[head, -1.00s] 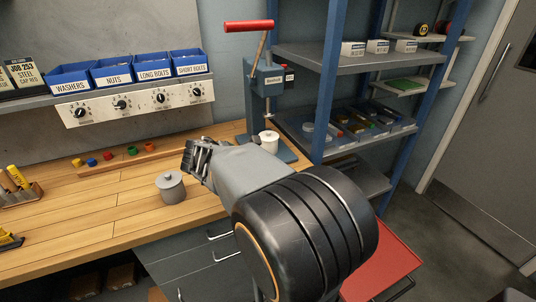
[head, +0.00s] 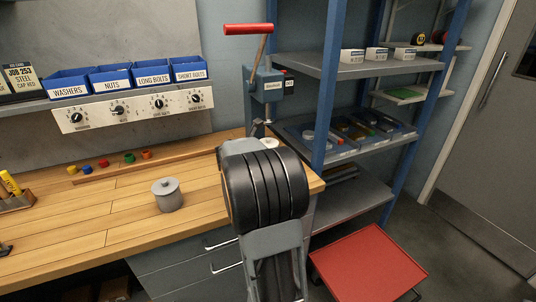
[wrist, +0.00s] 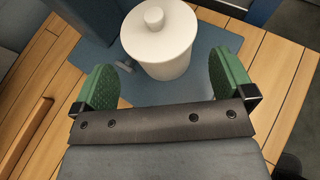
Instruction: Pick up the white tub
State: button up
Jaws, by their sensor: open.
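The white tub (wrist: 160,48), with a lid and a small round knob, stands upright on the blue-grey base of the press in the wrist view. In the head view only its top (head: 270,142) shows above my arm, which hides the rest. My gripper (wrist: 170,82) is open, with green pads spread wide on either side in the wrist view. The tub is just ahead of the gap between the pads, roughly centred, and nothing is held. My gripper's fingers are hidden behind the arm in the head view.
A grey lidded tub (head: 167,194) stands on the wooden bench (head: 120,215). The press (head: 265,85) with a red handle rises behind the white tub. A blue-framed shelf (head: 340,150) is close on the right. A red cart top (head: 370,265) is lower right.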

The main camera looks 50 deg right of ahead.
jog(key=shift+x, duration=2.6)
jog(key=shift+c, duration=0.3)
jog(key=c, duration=0.9)
jog(key=shift+c, duration=0.4)
jog(key=shift+r, duration=0.2)
